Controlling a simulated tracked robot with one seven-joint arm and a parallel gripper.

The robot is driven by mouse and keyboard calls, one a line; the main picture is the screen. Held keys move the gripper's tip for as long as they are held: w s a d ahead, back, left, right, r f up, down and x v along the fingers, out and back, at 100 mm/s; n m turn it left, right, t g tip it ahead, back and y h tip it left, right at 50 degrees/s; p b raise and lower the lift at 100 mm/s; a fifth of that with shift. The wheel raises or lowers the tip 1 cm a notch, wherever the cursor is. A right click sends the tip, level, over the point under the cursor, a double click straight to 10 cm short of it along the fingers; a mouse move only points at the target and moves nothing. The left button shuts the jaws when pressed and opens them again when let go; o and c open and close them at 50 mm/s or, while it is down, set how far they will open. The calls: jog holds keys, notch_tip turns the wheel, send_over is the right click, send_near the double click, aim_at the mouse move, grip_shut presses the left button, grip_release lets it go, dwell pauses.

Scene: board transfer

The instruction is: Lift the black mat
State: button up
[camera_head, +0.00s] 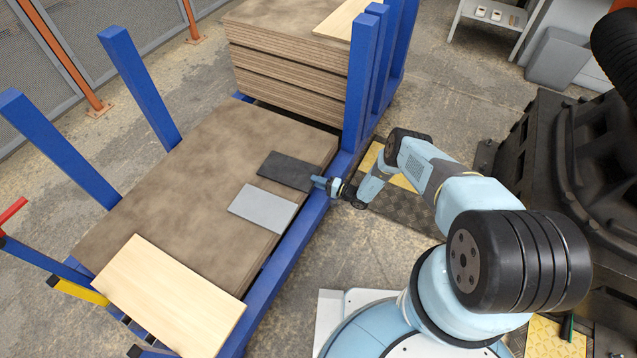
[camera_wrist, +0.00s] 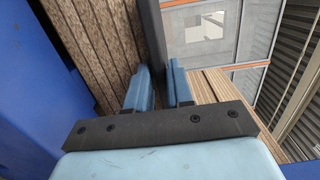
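The black mat (camera_head: 287,170) is a dark flat rectangle at the right edge of the low brown board stack (camera_head: 215,150) in the head view. My gripper (camera_head: 317,182) is at the mat's right end, above the blue rail. In the wrist view the mat (camera_wrist: 151,35) is a dark strip running away between the two blue fingers (camera_wrist: 160,85), which sit close on either side and look closed on its edge. The fingertips' contact is partly hidden. The mat looks flat; whether it is clear of the boards I cannot tell.
A grey mat (camera_head: 263,208) lies beside the black one, nearer me. A light wood board (camera_head: 170,295) lies at the stack's near end. Blue posts (camera_head: 362,85) and a taller board stack (camera_head: 285,65) stand beyond. A dark machine (camera_head: 560,180) is at the right.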

jog(key=shift+w+a, duration=0.1)
jog(key=shift+a, duration=0.2)
jog(key=shift+c, duration=0.2)
